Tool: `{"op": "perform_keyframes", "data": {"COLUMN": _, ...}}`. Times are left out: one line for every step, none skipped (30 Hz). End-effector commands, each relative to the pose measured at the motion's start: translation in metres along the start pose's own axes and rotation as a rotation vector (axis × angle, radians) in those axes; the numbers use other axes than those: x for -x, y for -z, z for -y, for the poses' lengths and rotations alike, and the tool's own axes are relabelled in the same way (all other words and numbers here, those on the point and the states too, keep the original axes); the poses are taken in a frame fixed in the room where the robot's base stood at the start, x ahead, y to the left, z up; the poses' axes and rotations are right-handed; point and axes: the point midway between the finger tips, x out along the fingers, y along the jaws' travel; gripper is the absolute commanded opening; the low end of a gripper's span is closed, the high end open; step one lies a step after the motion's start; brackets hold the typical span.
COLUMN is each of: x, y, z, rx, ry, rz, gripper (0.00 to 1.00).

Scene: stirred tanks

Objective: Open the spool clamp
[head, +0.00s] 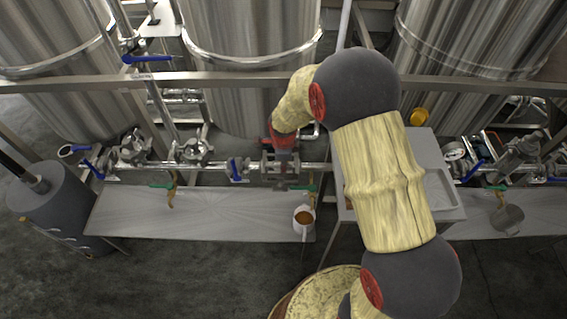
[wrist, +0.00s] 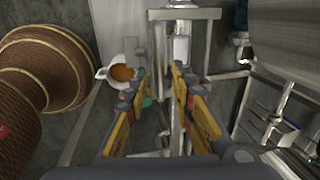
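My gripper (wrist: 160,85) is open in the wrist view. Its two yellow-sided fingers stand apart, with part of a metal pipe line (wrist: 173,110) showing in the gap. No finger is seen closed on anything. In the head view my gripper (head: 281,160) is over the pipe run in front of the middle tank, and it hides the fitting beneath. Ring-like metal fittings (head: 195,149) show further left on the same pipe run. I cannot tell which fitting is the spool clamp or whether its latch is shut.
A white jug with brown liquid (head: 304,217) stands at the metal bench's (head: 220,212) edge, close left of the fingers in the wrist view (wrist: 121,73). Blue-handled valves (head: 236,169) line the pipe. A rail (head: 230,79) crosses before the tanks.

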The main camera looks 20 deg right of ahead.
Motion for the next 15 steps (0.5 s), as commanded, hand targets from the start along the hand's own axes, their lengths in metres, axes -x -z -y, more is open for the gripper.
{"op": "perform_keyframes", "data": {"x": 0.0, "y": 0.0, "z": -0.0001, "rx": 0.0, "ry": 0.0, "rz": 0.0, "gripper": 0.2}}
{"op": "perform_keyframes", "data": {"x": 0.0001, "y": 0.0, "z": -0.0001, "rx": 0.0, "ry": 0.0, "rz": 0.0, "gripper": 0.18}}
{"op": "perform_keyframes", "data": {"x": 0.0001, "y": 0.0, "z": -0.0001, "rx": 0.0, "ry": 0.0, "rz": 0.0, "gripper": 0.16}}
{"op": "perform_keyframes", "data": {"x": 0.0001, "y": 0.0, "z": -0.0001, "rx": 0.0, "ry": 0.0, "rz": 0.0, "gripper": 0.14}}
{"op": "perform_keyframes", "data": {"x": 0.0001, "y": 0.0, "z": -0.0001, "rx": 0.0, "ry": 0.0, "rz": 0.0, "gripper": 0.12}}
{"op": "perform_keyframes", "data": {"x": 0.0001, "y": 0.0, "z": -0.0002, "rx": 0.0, "ry": 0.0, "rz": 0.0, "gripper": 0.1}}
{"op": "perform_keyframes", "data": {"x": 0.0001, "y": 0.0, "z": -0.0002, "rx": 0.0, "ry": 0.0, "rz": 0.0, "gripper": 0.08}}
{"op": "perform_keyframes", "data": {"x": 0.0001, "y": 0.0, "z": -0.0002, "rx": 0.0, "ry": 0.0, "rz": 0.0, "gripper": 0.07}}
{"op": "perform_keyframes", "data": {"x": 0.0001, "y": 0.0, "z": -0.0002, "rx": 0.0, "ry": 0.0, "rz": 0.0, "gripper": 0.04}}
{"op": "perform_keyframes", "data": {"x": 0.0001, "y": 0.0, "z": -0.0002, "rx": 0.0, "ry": 0.0, "rz": 0.0, "gripper": 0.03}}
{"op": "perform_keyframes", "data": {"x": 0.0001, "y": 0.0, "z": -0.0002, "rx": 0.0, "ry": 0.0, "rz": 0.0, "gripper": 0.01}}
{"op": "perform_keyframes", "data": {"x": 0.0, "y": 0.0, "z": -0.0003, "rx": 0.0, "ry": 0.0, "rz": 0.0, "gripper": 0.0}}
{"op": "perform_keyframes", "data": {"x": 0.0, "y": 0.0, "z": -0.0003, "rx": 0.0, "ry": 0.0, "rz": 0.0, "gripper": 0.0}}
{"op": "perform_keyframes", "data": {"x": 0.0, "y": 0.0, "z": -0.0003, "rx": 0.0, "ry": 0.0, "rz": 0.0, "gripper": 0.0}}
{"op": "perform_keyframes", "data": {"x": 0.0, "y": 0.0, "z": -0.0004, "rx": 0.0, "ry": -0.001, "rz": 0.0, "gripper": 0.0}}
